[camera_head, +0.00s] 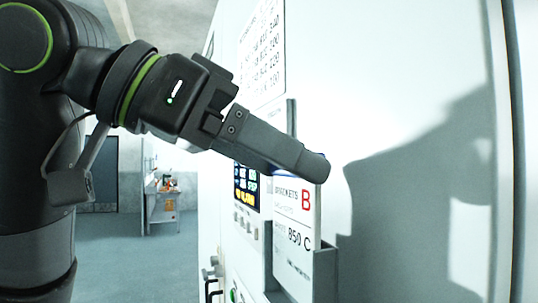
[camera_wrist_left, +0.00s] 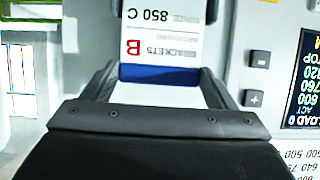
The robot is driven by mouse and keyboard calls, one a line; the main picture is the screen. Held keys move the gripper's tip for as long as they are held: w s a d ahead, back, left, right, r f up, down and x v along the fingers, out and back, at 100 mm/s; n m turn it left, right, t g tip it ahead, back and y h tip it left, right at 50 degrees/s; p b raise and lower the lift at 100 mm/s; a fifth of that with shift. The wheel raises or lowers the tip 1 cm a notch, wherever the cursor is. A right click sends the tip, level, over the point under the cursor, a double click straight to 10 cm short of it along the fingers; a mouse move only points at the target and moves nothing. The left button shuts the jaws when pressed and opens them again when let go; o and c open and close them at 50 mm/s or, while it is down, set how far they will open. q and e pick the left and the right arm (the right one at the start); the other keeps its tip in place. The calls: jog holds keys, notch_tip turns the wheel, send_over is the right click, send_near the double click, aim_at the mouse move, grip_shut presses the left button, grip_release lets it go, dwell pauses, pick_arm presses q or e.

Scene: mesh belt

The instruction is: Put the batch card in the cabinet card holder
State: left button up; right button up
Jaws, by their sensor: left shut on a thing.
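The batch card (camera_head: 293,222) is white with a red B, "BRACKETS" and "850 C", and stands upright at the cabinet front. My left gripper (camera_head: 312,167) is shut on its top end. In the left wrist view the card (camera_wrist_left: 165,38) shows upside down, with its blue end band between the fingers (camera_wrist_left: 160,76). The grey card holder (camera_head: 325,274) is on the cabinet, and the card's lower part shows between its side walls. Whether the card's bottom edge rests in the holder is hidden. My right gripper is not in view.
The pale cabinet door (camera_head: 410,120) fills the right side. A control panel with a lit display (camera_head: 246,185) and buttons is just left of the holder. A printed sheet (camera_head: 262,50) is above. A small cart (camera_head: 162,200) stands far back on open floor.

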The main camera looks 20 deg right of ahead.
pick_arm(q)
jog(key=shift+f+b, duration=0.8)
jog(key=shift+f, duration=0.25)
jog(key=o, duration=0.9)
jog(key=shift+o, duration=0.2)
jog(key=shift+a+r, duration=0.1)
jog(key=b+v, duration=0.2)
jog(key=v, duration=1.5)
jog(key=shift+b, duration=0.3)
jog(key=shift+a, duration=0.1)
